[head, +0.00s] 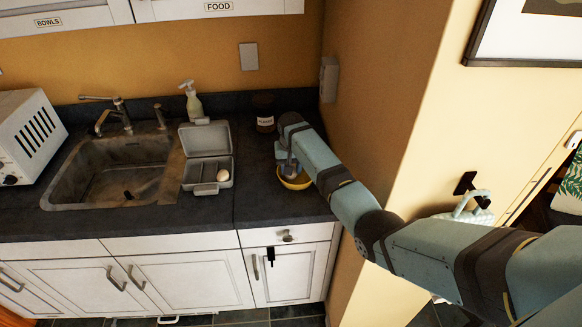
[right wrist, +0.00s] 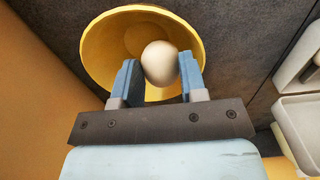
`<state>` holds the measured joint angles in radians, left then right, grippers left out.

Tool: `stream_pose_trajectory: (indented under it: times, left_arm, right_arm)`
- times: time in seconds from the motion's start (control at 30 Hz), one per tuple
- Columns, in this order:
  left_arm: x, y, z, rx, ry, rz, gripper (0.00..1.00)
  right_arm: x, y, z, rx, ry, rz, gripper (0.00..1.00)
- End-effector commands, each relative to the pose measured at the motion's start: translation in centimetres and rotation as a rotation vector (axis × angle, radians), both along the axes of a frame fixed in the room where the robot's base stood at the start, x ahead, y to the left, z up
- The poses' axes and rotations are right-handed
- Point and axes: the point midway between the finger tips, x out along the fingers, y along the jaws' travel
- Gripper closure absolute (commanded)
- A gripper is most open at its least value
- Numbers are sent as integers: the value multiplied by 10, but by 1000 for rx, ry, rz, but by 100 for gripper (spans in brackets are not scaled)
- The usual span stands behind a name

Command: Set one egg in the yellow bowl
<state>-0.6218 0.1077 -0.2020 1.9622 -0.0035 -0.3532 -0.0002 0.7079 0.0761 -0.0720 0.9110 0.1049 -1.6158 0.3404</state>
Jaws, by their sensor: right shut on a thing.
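The yellow bowl (head: 296,181) stands on the dark counter right of the sink, near the wall corner. It fills the upper part of the right wrist view (right wrist: 100,50). My right gripper (right wrist: 160,72) is shut on a pale egg (right wrist: 160,60), with one blue finger on each side of it. The egg shows against the inside of the bowl; I cannot tell whether it touches the bottom. In the head view my right gripper (head: 288,168) is at the bowl, and the arm hides part of it. Another egg (head: 223,175) lies in the open grey egg box (head: 208,187). My left gripper is not in view.
A dark labelled jar (head: 265,121) stands behind the bowl. The sink (head: 75,170), a soap bottle (head: 192,100) and a white toaster oven (head: 30,135) are to the left. The wall is close on the right. Bare counter (head: 262,205) lies between the box and the bowl.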

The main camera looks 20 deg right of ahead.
Motion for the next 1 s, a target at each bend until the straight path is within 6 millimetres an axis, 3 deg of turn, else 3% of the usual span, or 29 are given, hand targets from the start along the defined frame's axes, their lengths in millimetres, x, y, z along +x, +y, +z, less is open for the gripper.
stream_pose_trajectory:
  times: [1.0]
  left_arm:
    - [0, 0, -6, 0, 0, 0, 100]
  right_arm:
    - [0, 0, -12, 0, -1, 0, 100]
